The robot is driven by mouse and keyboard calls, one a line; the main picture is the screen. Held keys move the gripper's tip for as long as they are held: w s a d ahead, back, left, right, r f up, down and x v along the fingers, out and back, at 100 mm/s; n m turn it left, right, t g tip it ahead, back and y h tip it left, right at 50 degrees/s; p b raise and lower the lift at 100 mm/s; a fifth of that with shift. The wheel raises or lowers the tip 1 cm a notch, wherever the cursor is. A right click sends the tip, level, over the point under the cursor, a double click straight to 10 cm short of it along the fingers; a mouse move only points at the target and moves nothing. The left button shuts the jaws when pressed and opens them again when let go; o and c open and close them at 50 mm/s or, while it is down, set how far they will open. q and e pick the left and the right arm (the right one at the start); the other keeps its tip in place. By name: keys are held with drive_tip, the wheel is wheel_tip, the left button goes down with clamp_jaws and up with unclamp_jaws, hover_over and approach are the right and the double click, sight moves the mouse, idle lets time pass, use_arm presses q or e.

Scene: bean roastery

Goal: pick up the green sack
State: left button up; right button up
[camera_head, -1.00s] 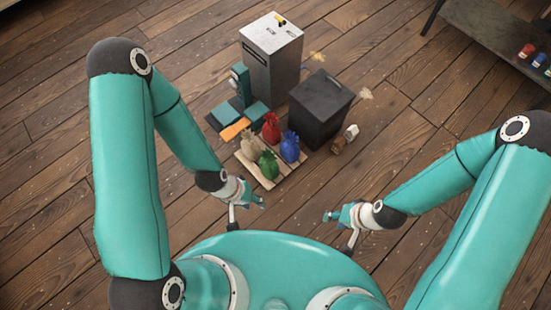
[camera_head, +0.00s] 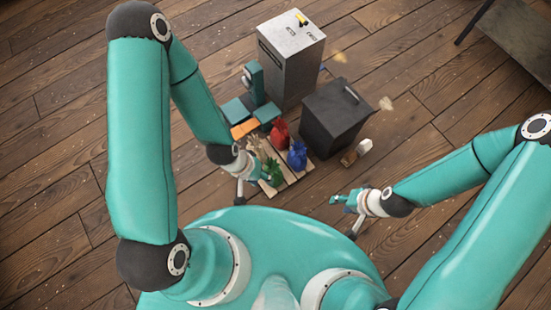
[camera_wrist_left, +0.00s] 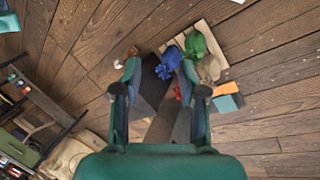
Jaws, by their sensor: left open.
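The green sack (camera_head: 274,173) stands on a wooden pallet (camera_head: 293,177) in the head view, partly covered by my left gripper (camera_head: 262,175). In the left wrist view the green sack (camera_wrist_left: 196,44) is at the upper right, just beyond my right-hand finger and not between the fingers. My left gripper (camera_wrist_left: 159,76) is open and empty there. A blue sack (camera_head: 297,155), a red sack (camera_head: 279,131) and a beige sack (camera_head: 257,143) share the pallet. My right gripper (camera_head: 345,198) is off to the right, away from the sacks; its finger opening is unclear.
A dark lidded bin (camera_head: 335,121) stands right behind the sacks, with a tall grey cabinet (camera_head: 287,70) further back. Teal and orange blocks (camera_head: 244,128) lie left of them. A small brown-and-white item (camera_head: 356,152) is right of the bin.

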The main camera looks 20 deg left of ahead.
use_arm(q)
drive_tip(key=o, duration=0.3)
drive_tip(key=shift+o, duration=0.7)
drive_tip(key=shift+f+b, duration=0.4)
drive_tip(key=shift+b, duration=0.05)
drive_tip(key=m+t+y+b, duration=0.1)
drive_tip(key=t+y+b, duration=0.3)
drive_tip(key=b, duration=2.4)
approach(272, 169)
drive_tip(key=b+x, duration=0.1)
drive_tip(key=x, duration=0.1)
drive_tip(key=b+x, duration=0.1)
drive_tip(key=x, duration=0.2)
drive_tip(key=b+x, duration=0.1)
drive_tip(key=x, duration=0.1)
drive_tip(key=shift+w+d+f, duration=0.25)
drive_tip(key=shift+d+f, duration=0.1)
drive_tip(key=b+x, duration=0.1)
drive_tip(key=x, duration=0.2)
drive_tip(key=b+x, duration=0.1)
drive_tip(key=shift+a+f+b, duration=0.3)
drive_tip(key=shift+f+b, duration=0.05)
drive_tip(key=shift+w+f, duration=0.2)
